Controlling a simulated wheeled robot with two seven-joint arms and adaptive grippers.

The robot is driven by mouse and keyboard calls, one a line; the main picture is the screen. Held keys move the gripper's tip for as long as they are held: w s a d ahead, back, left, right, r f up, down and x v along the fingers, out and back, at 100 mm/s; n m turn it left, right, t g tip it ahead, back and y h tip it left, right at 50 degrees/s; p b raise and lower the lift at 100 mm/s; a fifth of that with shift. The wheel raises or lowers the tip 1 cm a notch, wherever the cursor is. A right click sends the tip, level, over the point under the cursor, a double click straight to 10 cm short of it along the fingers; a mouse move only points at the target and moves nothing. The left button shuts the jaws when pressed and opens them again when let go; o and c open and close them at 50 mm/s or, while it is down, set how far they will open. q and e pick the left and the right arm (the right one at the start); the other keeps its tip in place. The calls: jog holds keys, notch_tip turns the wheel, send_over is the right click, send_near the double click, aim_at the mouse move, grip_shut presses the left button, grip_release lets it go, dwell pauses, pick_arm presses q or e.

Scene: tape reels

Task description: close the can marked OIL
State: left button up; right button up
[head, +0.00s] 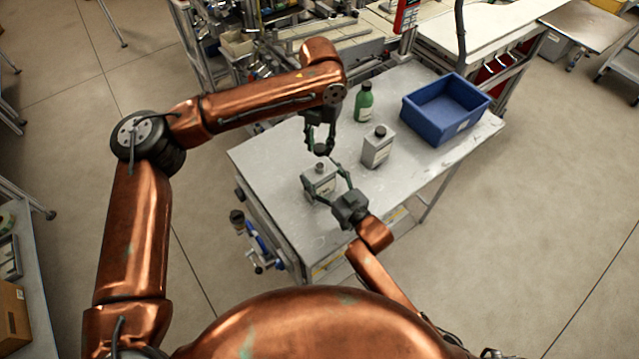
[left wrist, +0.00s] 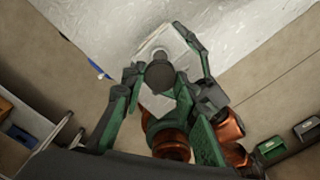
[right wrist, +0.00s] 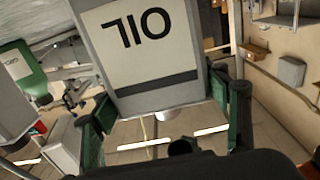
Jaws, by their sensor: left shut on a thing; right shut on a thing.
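The grey can marked OIL (head: 318,182) stands on the table near its front left. Its label shows upside down in the right wrist view (right wrist: 143,38), with a pale bare neck (right wrist: 168,113). My right gripper (head: 326,190) is shut on the can's body, a finger on each side. My left gripper (head: 321,146) is shut on a dark round cap (head: 320,150) just above the can. In the right wrist view a dark shape, probably the cap, is apart from the neck.
A second grey can (head: 377,150) with a dark cap stands right of the OIL can. A green bottle (head: 364,105) stands behind, and a blue bin (head: 432,122) is at the back right. The table (head: 440,160) is clear at the right front.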

jog(key=c, duration=0.7)
pick_arm(q)
send_over(320, 166)
jog(key=shift+f, duration=2.5)
pick_arm(e)
jog(key=shift+f, duration=0.1)
pick_arm(q)
jog(key=shift+s, duration=0.1)
jog(key=shift+f, duration=0.85)
jog(key=shift+f, duration=0.6)
pick_arm(e)
jog(key=c, duration=0.7)
pick_arm(q)
jog(key=m, duration=0.6)
jog(key=shift+m, duration=0.3)
pick_arm(e)
jog(key=shift+s+f, duration=0.1)
grip_shut()
